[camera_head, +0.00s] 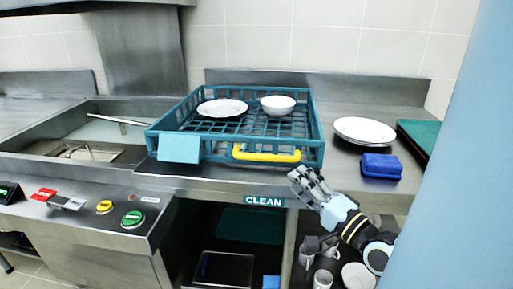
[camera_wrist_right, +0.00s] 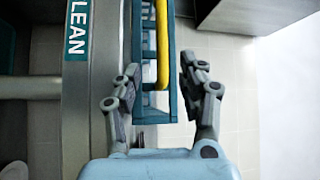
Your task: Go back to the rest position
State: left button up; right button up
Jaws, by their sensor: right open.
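My right gripper (camera_head: 308,184) is open and empty in the head view, in front of the counter edge and just right of the CLEAN label. In the right wrist view its two fingers (camera_wrist_right: 165,95) are spread apart, with the teal dish rack (camera_wrist_right: 172,70) and its yellow handle (camera_wrist_right: 162,45) showing beyond them. In the head view the rack (camera_head: 312,150) stands on the counter behind the gripper, and its yellow handle (camera_head: 266,155) is on the front side. The gripper appears apart from both. My left gripper is not in view.
The rack holds a white plate (camera_head: 222,107) and a white bowl (camera_head: 278,104). To its right are plates (camera_head: 364,130) and a blue block (camera_head: 381,166). The sink (camera_head: 85,150) is left. Mugs (camera_head: 322,278) stand on the shelf below my right arm. A light blue column (camera_head: 460,200) fills the right edge.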

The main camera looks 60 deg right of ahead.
jog(key=shift+s+a, duration=0.2)
jog(key=shift+s, duration=0.25)
